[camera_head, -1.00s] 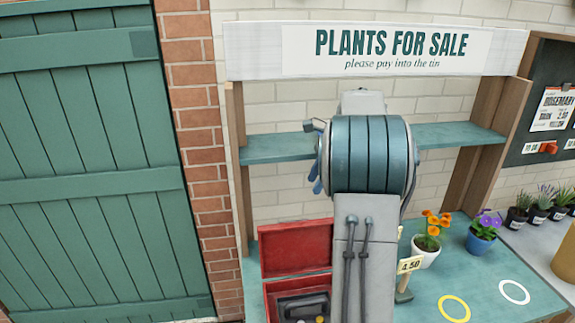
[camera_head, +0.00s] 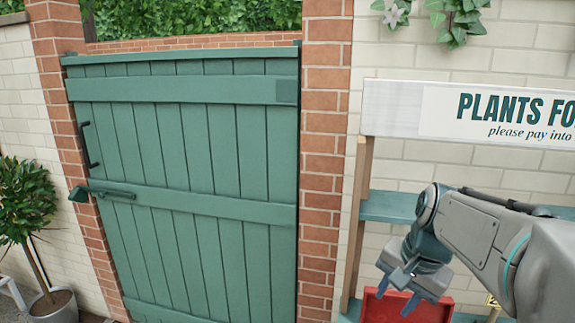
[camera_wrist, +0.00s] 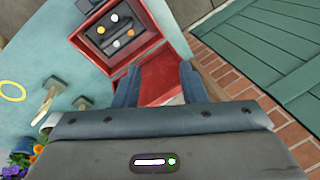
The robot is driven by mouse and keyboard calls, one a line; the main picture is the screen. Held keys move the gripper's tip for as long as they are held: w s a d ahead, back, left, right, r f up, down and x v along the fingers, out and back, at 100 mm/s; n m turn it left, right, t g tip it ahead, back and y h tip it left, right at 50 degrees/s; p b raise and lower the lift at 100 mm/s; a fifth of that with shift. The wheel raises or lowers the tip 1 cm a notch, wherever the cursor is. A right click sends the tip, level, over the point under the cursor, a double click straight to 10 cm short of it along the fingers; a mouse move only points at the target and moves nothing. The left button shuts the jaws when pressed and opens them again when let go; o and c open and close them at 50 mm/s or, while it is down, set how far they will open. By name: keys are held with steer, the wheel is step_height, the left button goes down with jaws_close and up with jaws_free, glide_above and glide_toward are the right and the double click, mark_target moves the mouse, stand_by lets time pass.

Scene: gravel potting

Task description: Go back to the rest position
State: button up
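My gripper (camera_head: 396,292) hangs at the end of my bent arm, in front of the stall's left side in the head view. In the wrist view its two fingers (camera_wrist: 158,72) stand apart with nothing held between them. An open red cash box (camera_wrist: 118,42) lies below and beyond the fingers on the teal counter. Its dark inner tray holds several small round pieces in white, yellow and orange. The red box (camera_head: 405,308) shows only in part at the head view's bottom edge, partly behind my gripper.
A green wooden gate (camera_head: 195,180) stands closed left of the stall, between brick pillars. A potted tree (camera_head: 27,205) stands at far left. In the wrist view, a yellow ring (camera_wrist: 12,91), small wooden-based signs and flower pots are on the counter (camera_wrist: 45,62). Space before the gate looks clear.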

steer(key=s+a+f+n, duration=0.2)
steer(key=s+n, duration=0.2)
steer(key=s, duration=0.1)
steer(key=s+a+f+n+t+h, duration=0.1)
steer(key=s+a+f+n, duration=0.1)
steer(key=s+n, duration=0.2)
steer(key=shift+s+a+f+h, duration=0.3)
steer(key=shift+s+a, duration=0.1)
steer(key=shift+s, duration=0.3)
